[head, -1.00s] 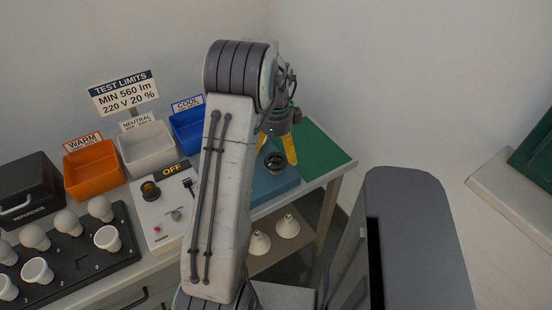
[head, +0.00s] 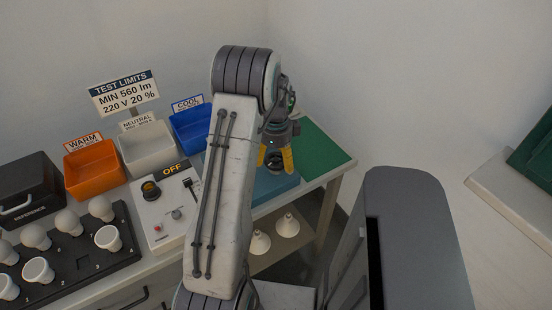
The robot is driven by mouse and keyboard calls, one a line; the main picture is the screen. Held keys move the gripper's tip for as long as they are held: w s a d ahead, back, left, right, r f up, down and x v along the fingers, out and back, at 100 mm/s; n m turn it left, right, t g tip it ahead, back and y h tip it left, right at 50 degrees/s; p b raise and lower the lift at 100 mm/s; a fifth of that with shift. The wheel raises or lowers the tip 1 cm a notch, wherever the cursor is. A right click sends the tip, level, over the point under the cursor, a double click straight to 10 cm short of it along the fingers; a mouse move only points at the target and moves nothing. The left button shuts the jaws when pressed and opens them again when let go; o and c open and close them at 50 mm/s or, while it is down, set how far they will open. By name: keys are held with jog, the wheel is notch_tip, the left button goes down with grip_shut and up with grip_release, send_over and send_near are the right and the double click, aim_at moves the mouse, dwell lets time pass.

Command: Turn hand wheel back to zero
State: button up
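The hand wheel (head: 275,163) looks like a small dark ring on top of the blue box (head: 268,188), at the right part of the bench. My gripper (head: 275,161) points down at it with two yellow fingers, one to the left and one to the right of the wheel in the picture. The fingers stand apart, and I see no clear contact with the wheel. The gripper body hides part of the wheel's far side. Any scale or zero mark on the wheel is too small to make out.
Left of my arm stands a white control box with an OFF display (head: 171,169). Orange (head: 94,170), white (head: 146,152) and blue (head: 190,130) bins stand behind. A black bulb tray (head: 90,262) is at left. A green mat (head: 322,150) lies clear at right.

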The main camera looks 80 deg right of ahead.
jog(key=c, duration=0.8)
jog(key=shift+c, duration=0.2)
jog(key=shift+n, duration=0.3)
